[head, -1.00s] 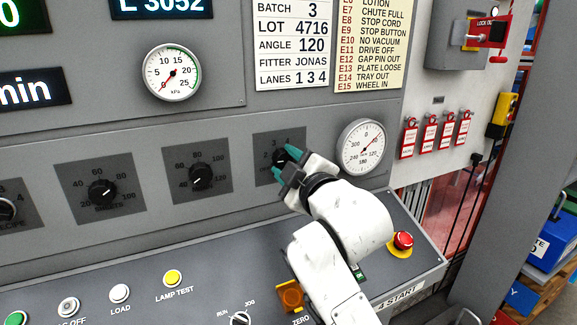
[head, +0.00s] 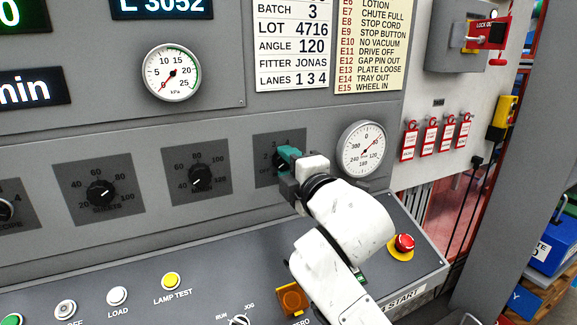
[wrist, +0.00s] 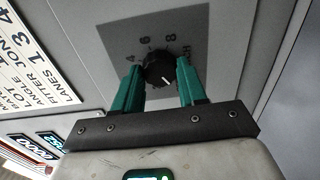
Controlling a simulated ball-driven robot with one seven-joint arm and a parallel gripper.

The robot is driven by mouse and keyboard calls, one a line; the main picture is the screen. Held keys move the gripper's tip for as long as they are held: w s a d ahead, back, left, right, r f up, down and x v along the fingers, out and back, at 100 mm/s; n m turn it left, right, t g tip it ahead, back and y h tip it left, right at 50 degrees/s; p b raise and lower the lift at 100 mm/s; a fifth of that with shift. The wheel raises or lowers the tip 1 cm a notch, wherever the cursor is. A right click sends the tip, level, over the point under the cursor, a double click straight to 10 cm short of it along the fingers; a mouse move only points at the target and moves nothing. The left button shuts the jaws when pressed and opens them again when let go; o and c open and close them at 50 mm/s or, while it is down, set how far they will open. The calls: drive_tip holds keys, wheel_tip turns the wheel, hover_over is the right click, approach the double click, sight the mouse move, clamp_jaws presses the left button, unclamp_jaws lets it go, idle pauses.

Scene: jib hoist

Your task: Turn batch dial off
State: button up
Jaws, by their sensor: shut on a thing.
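The dial under my gripper is a black round knob (wrist: 157,69) on a dark grey square plate (head: 263,147) with small numbers, the rightmost of the row of dials in the head view. My gripper (head: 287,160) reaches it from the right, its green fingers at the plate. In the wrist view my gripper (wrist: 160,74) has one finger on each side of the knob and is shut on it. The knob's white mark points to the lower right in that view. In the head view the fingers hide most of the knob, and its lettering is too small to read fully.
A round angle gauge (head: 361,149) sits close to the right of my gripper. Other dials (head: 201,177) stand to the left. Below, the sloped console carries a red stop button (head: 404,242), an orange guard (head: 292,299) and a yellow lamp test button (head: 171,280).

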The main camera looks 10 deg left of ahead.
drive_tip(key=shift+f, duration=0.15)
drive_tip(key=o, duration=1.1)
drive_tip(key=shift+c, duration=0.2)
drive_tip(key=b+v, duration=0.1)
drive_tip(key=v, duration=0.9)
drive_tip(key=shift+s+d, duration=0.25)
drive_tip(key=shift+s, duration=0.1)
